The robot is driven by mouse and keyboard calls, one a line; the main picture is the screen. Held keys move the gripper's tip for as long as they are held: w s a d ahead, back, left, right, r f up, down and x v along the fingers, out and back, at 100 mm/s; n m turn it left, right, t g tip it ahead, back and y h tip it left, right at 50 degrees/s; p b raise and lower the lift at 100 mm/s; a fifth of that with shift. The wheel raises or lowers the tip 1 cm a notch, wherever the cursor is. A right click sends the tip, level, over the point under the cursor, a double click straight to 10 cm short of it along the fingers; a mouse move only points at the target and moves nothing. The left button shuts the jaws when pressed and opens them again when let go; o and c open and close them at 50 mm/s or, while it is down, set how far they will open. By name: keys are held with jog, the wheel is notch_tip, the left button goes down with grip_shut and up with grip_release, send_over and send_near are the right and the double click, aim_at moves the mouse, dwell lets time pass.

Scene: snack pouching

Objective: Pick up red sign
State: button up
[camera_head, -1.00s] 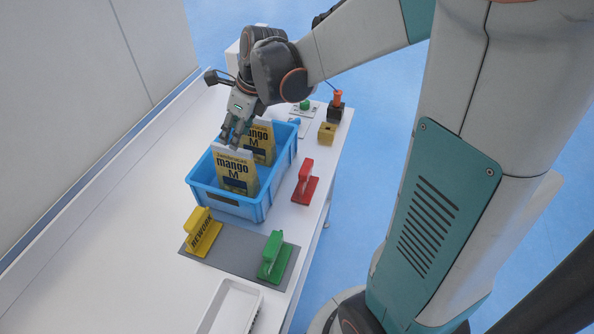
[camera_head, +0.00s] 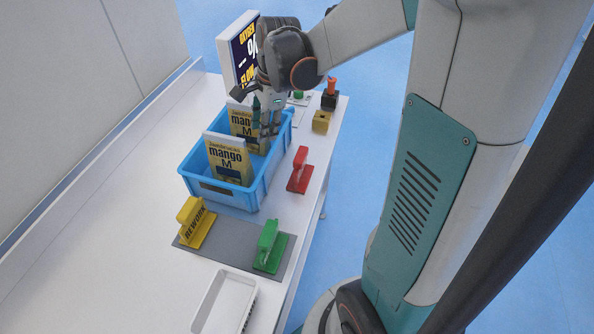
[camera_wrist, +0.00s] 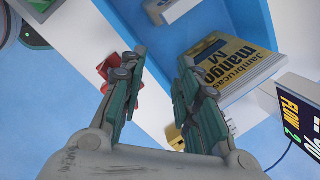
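The red sign (camera_head: 300,172) stands on the white table, right of the blue bin, with its handle upright. In the wrist view the red sign (camera_wrist: 106,70) shows at the left, partly hidden behind the left finger. My gripper (camera_head: 269,125) is over the right far part of the blue bin, beyond and left of the red sign and apart from it. In the wrist view my gripper (camera_wrist: 160,82) has its two fingers spread with nothing between them.
The blue bin (camera_head: 223,195) holds two mango pouches (camera_head: 229,160). A grey mat (camera_head: 232,243) carries the yellow REWORK sign (camera_head: 196,222) and the green sign (camera_head: 270,247). A white tray (camera_head: 225,303), yellow block (camera_head: 321,121), black-and-orange device (camera_head: 330,95) and display (camera_head: 243,55) stand around.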

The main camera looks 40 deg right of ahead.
aim_at(302, 153)
jog(key=s+d+f+n, duration=0.1)
jog(key=d+n, duration=0.1)
jog(key=n, duration=0.1)
jog(key=s+d+f+n+g+b, duration=0.1)
jog(key=s+d+n, duration=0.1)
jog(key=d+n, duration=0.1)
jog(key=s+d+f+n+g+h+b, duration=0.1)
jog(key=s+d+n, duration=0.1)
jog(key=d+n, duration=0.1)
jog(key=shift+s+f+n, duration=0.2)
jog(key=shift+f+n, duration=0.1)
jog(key=shift+f, duration=0.1)
notch_tip(302, 153, down, 8)
jog(key=b, duration=0.2)
jog(key=shift+f+b, duration=0.15)
jog(key=shift+b, duration=0.25)
jog(key=shift+a+f+b, duration=0.15)
jog(key=shift+f+b, duration=1.15)
jog(key=shift+f, duration=1.4)
grip_shut()
